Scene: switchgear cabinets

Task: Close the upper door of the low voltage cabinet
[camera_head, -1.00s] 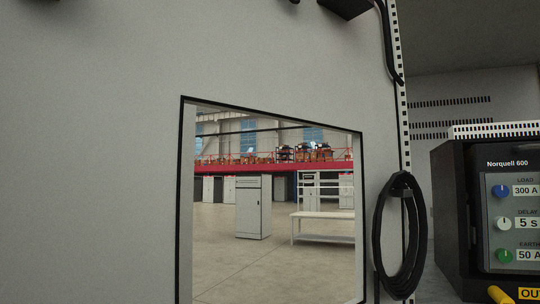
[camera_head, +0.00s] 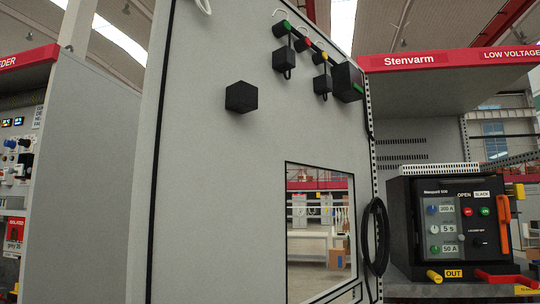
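The upper door (camera_head: 225,170) of the low voltage cabinet (camera_head: 420,85) stands open, and I see its inner face with a rectangular window (camera_head: 321,232). Its hinge side is at the right, along the perforated frame post of the cabinet. Its free edge is at the left and reaches out toward me. A black box (camera_head: 241,97) and several small devices with cables sit on the door's face. My gripper is not in view.
Inside the cabinet a black breaker unit (camera_head: 455,225) stands on a shelf with red and yellow handles sticking out. A coiled black cable (camera_head: 376,236) hangs at the hinge side.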

